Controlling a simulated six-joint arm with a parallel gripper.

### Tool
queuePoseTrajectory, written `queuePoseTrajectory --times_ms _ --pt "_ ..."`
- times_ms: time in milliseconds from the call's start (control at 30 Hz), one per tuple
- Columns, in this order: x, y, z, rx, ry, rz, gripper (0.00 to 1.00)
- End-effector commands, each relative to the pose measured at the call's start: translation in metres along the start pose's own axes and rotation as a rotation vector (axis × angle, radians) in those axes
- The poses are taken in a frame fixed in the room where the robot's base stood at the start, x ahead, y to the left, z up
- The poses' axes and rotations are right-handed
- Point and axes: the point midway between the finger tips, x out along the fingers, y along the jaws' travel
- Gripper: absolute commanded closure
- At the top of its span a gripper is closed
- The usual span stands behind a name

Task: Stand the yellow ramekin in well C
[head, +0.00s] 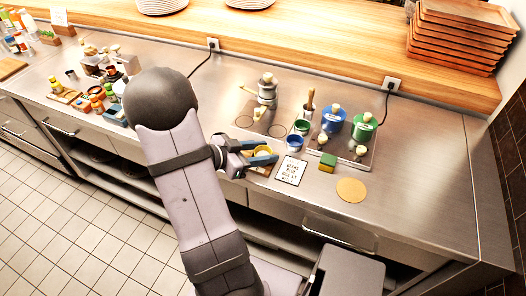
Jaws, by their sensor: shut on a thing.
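My gripper (266,156) is over the counter near its front edge, right of my arm's dark elbow. Its blue-grey fingers are shut on the yellow ramekin (263,152), which shows small between them. A light wooden piece (262,169) shows just below the fingers and is mostly covered by them. I cannot make out well C or any well letters. I cannot tell whether the ramekin touches the wood.
A printed card (291,171) lies right of the gripper. A round tan mat (351,190) lies right; the counter's right end is clear.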

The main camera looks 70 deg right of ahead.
Motion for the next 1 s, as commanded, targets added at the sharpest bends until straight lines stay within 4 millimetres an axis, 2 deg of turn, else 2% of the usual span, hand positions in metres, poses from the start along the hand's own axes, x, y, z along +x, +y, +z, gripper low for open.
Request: queuePoseTrajectory --times_ms 233,267,300,333,733,867,1000 --pt "0.002 0.000 0.003 -0.001 0.000 0.000 0.87" --pt "0.001 0.000 0.002 0.000 0.000 0.000 0.52" --pt "0.001 0.000 0.002 0.000 0.000 0.000 0.42" --pt "0.001 0.000 0.002 0.000 0.000 0.000 0.40" --pt "-0.002 0.000 -0.001 0.000 0.000 -0.001 0.40" --pt "-0.014 -0.002 -0.001 0.000 0.000 -0.005 0.40" --pt "-0.036 -0.002 -0.001 0.000 0.000 -0.006 0.40"
